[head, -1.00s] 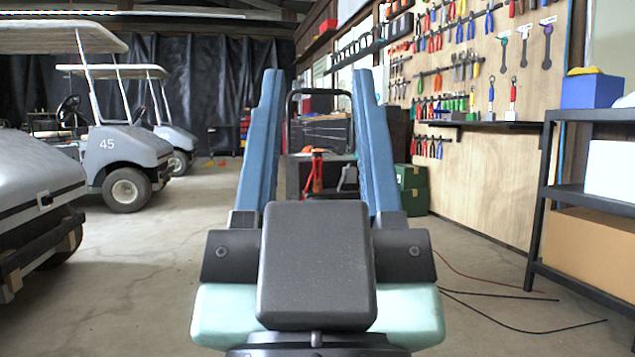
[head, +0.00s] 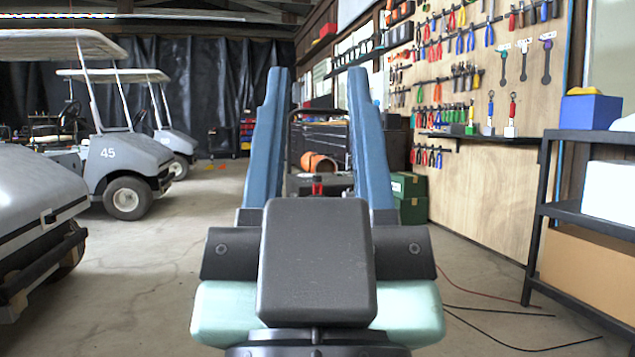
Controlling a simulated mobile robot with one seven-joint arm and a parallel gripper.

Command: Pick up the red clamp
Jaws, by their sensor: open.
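My gripper (head: 317,75) is open. Its two long blue fingers point up and away in the middle of the head view, with nothing held between them. A small red object (head: 317,185) shows low in the gap between the fingers, beyond my gripper. It may be the red clamp, but it is too small and too covered by my gripper to be sure. A red-handled tool (head: 513,110) also stands upright at the tool board on the right, well away from my gripper.
An orange-brown cylinder (head: 318,162) and dark cabinets (head: 325,140) lie beyond the fingers. Green boxes (head: 410,196) stand right of them. Golf carts (head: 125,160) line the left. A black shelf (head: 590,140) stands at right, with cables on the floor. Open floor lies between.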

